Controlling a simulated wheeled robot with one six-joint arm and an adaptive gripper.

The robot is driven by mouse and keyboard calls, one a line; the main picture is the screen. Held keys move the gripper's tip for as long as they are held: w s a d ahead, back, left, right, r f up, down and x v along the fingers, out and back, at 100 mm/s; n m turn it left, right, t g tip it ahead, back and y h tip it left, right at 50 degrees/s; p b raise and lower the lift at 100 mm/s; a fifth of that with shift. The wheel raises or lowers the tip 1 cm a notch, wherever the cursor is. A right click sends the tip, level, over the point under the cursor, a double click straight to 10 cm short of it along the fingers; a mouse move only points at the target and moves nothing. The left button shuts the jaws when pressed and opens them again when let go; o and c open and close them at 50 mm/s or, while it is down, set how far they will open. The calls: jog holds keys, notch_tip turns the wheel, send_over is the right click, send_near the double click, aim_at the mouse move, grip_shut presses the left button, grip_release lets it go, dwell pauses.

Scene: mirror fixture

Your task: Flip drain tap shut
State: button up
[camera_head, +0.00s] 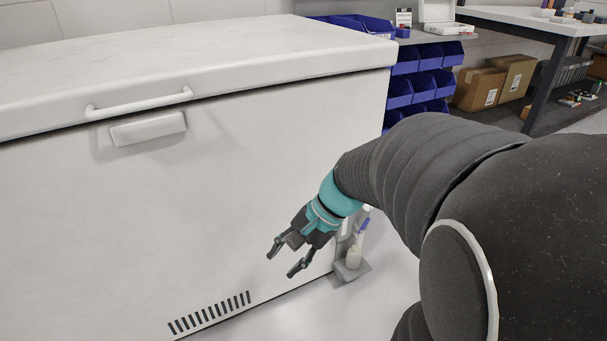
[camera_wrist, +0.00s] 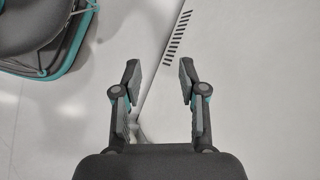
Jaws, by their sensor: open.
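The white chest freezer (camera_head: 200,190) fills the left and middle of the head view, with its lid closed. I cannot make out a drain tap in either view; my gripper and arm hide part of the freezer's lower right corner. My gripper (camera_head: 281,265) is open and empty, tilted down in front of the freezer's lower right front. In the wrist view my gripper (camera_wrist: 160,68) has its two fingers spread apart with nothing between them. The freezer front (camera_wrist: 240,60) lies to the right there, with its vent slots (camera_wrist: 174,38) beyond the fingertips.
A small grey tray (camera_head: 350,272) with a pale bottle (camera_head: 353,257) stands on the floor by the freezer's right corner, partly behind my gripper. Blue bins (camera_head: 412,90), cardboard boxes (camera_head: 480,88) and a workbench (camera_head: 545,22) stand at the back right. Pale floor (camera_head: 310,318) is open in front.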

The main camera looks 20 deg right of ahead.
jog(key=w+d+f+m+t+y+b, duration=0.1)
jog(key=w+d+f+m+t+y, duration=0.25)
jog(key=w+d+f+m, duration=0.35)
jog(key=m+t+h+b, duration=0.3)
jog(key=m+t+h, duration=0.8)
jog(key=m, duration=1.2)
send_near(368, 222)
jog(key=w, duration=0.3)
jog(key=w+f+t+y, duration=0.1)
jog(key=w, duration=0.3)
jog(key=w+y, duration=0.1)
jog(key=w, duration=0.2)
jog(key=shift+w+d+f+t, duration=0.25)
jog(key=shift+w+d+t, duration=0.05)
jog(key=shift+d+t, duration=0.1)
grip_shut()
